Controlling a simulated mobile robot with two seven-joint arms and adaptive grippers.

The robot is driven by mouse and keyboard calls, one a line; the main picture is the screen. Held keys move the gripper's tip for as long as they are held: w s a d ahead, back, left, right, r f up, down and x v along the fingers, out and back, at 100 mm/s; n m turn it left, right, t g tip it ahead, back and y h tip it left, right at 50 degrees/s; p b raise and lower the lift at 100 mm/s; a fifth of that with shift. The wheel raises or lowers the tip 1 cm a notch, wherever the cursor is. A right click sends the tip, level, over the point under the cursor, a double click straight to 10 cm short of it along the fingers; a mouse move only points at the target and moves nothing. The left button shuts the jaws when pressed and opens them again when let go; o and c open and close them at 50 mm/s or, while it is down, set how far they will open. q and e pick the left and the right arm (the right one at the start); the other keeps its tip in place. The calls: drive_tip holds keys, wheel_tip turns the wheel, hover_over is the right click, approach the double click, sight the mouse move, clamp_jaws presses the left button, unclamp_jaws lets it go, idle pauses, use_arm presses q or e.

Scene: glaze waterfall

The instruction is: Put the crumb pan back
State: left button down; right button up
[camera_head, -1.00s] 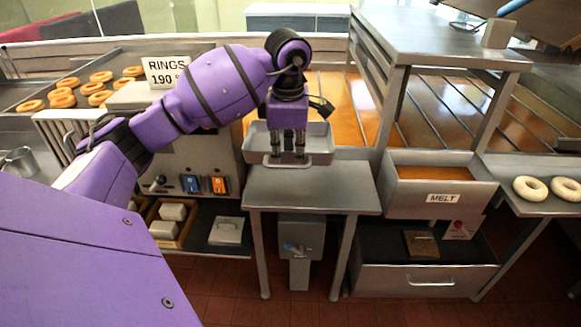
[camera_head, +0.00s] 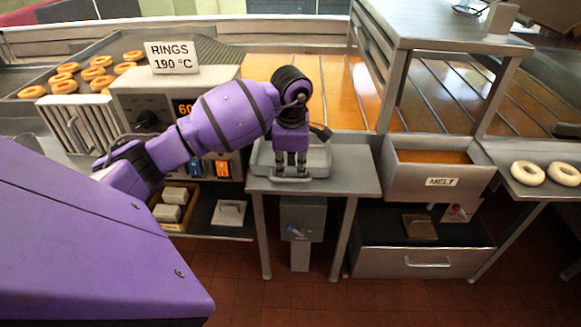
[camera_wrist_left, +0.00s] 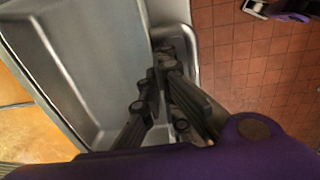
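The crumb pan (camera_head: 318,160) is a shallow grey metal tray with a front handle. It is at the level of the small grey table's top (camera_head: 350,178), toward its back left; whether it fully rests there I cannot tell. My left gripper (camera_head: 291,174) points down at the pan's front edge, its fingers closed at the handle. In the left wrist view the pan's bare inside (camera_wrist_left: 95,60) fills the left, and the fingers (camera_wrist_left: 165,70) meet at its rim, partly hiding the handle.
A control box with the RINGS sign (camera_head: 172,57) stands left of the table. The MELT drawer (camera_head: 440,182) is at its right, and an orange-brown slatted surface (camera_head: 340,85) lies behind. The right part of the tabletop is clear. Pale rings (camera_head: 545,173) lie far right.

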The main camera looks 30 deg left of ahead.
use_arm(q)
drive_tip(key=c, duration=2.4)
unclamp_jaws()
drive_tip(key=shift+f, duration=0.15)
drive_tip(key=o, duration=0.4)
